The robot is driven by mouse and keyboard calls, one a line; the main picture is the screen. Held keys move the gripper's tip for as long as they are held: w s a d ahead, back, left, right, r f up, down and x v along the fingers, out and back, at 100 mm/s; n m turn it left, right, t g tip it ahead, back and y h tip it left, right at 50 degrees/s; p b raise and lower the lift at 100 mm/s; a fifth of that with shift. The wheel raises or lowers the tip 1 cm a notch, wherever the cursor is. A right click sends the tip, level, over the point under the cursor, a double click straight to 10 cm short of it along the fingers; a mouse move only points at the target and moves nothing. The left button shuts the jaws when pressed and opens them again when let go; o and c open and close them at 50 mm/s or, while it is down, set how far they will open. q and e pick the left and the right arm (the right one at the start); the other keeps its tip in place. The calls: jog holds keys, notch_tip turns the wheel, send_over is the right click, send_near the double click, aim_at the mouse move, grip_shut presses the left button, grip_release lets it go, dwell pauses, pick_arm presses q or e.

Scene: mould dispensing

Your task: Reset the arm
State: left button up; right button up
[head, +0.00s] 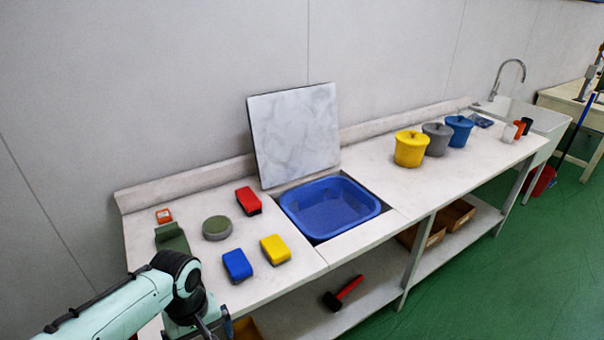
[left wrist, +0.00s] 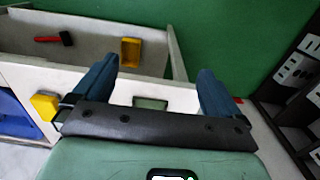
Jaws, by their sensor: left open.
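My left arm comes in from the lower left in the head view, bent at a black joint. My left gripper (head: 208,326) hangs low by the table's front left corner, partly cut off by the frame. In the left wrist view the left gripper (left wrist: 156,78) has its two blue fingers wide apart. I see nothing held between them; the table edge and lower shelf show beyond. My right gripper is in neither view.
The white table (head: 375,160) carries a blue basin (head: 300,222), a red block (head: 248,200), a blue block (head: 237,265), a yellow block (head: 275,249) and a round green-grey object (head: 217,228). Lidded buckets (head: 410,150) stand further right. A hammer (head: 345,292) lies on the lower shelf.

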pick_arm(q)
jog(key=s+d+f+m+g+h, duration=0.1)
jog(key=d+f, duration=0.1)
jog(key=f, duration=0.7)
jog(key=d+f+m+h, duration=0.1)
jog(key=d+f, duration=0.1)
jog(key=f, duration=0.7)
jog(key=s+d+f+h, duration=0.1)
jog(key=s+d+f, duration=0.2)
jog(key=s+f, duration=1.7)
notch_tip(320, 180, down, 2)
jog(key=shift+s+d+f+h, duration=0.1)
jog(key=shift+s+d+h, duration=0.1)
jog(key=shift+h, duration=0.1)
